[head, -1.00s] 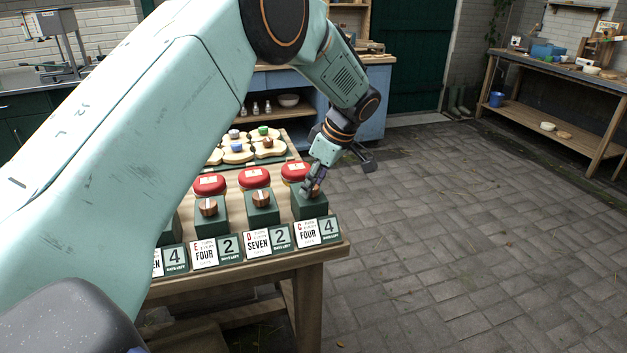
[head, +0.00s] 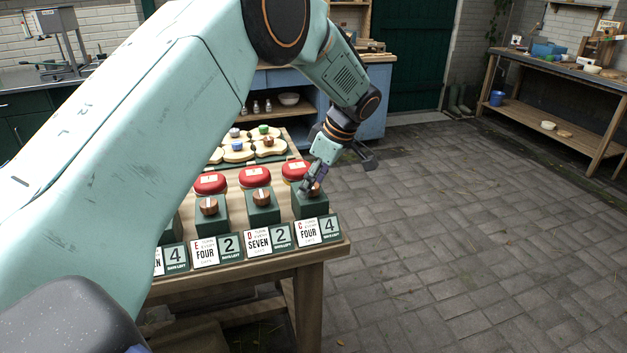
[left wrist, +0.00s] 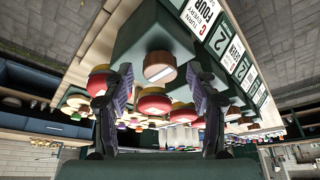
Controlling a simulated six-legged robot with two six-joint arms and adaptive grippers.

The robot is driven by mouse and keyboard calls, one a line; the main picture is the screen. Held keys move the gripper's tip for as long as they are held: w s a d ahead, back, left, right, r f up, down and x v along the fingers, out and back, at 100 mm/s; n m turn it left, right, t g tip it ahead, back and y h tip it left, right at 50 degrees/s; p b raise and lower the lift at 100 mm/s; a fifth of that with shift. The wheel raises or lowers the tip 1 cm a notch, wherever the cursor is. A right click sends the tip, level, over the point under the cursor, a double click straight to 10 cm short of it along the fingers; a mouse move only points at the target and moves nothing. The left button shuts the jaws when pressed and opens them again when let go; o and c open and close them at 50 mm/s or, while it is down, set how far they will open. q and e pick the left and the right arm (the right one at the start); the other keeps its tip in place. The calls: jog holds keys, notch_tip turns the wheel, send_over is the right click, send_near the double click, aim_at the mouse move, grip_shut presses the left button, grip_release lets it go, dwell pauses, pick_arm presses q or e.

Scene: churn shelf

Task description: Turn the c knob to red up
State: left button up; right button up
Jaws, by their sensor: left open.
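The c knob (head: 315,190) is a round wooden knob on a dark green block (head: 309,206) at the right end of the table's front row. A card (head: 308,232) with a red C and "FOUR" stands before it. My left gripper (head: 308,183) is at the knob, partly covering it. In the left wrist view the c knob (left wrist: 160,66) shows a pale bar across its face. The open fingers of my left gripper (left wrist: 160,78) stand either side of it with gaps; I cannot tell whether they reach around it. No red mark is visible on the knob. My right gripper is not in view.
Similar blocks with knobs (head: 262,196) stand to the left, with red-topped round items (head: 255,177) behind them. Cards (head: 258,244) line the front edge of the wooden table (head: 312,262). Paved floor (head: 450,230) to the right is clear.

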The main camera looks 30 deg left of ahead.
pick_arm(q)
jog(key=shift+d+r, duration=0.1)
jog(key=v, duration=1.1)
jog(key=shift+r, duration=0.4)
jog(key=shift+d, duration=0.1)
jog(key=shift+s+f, duration=0.1)
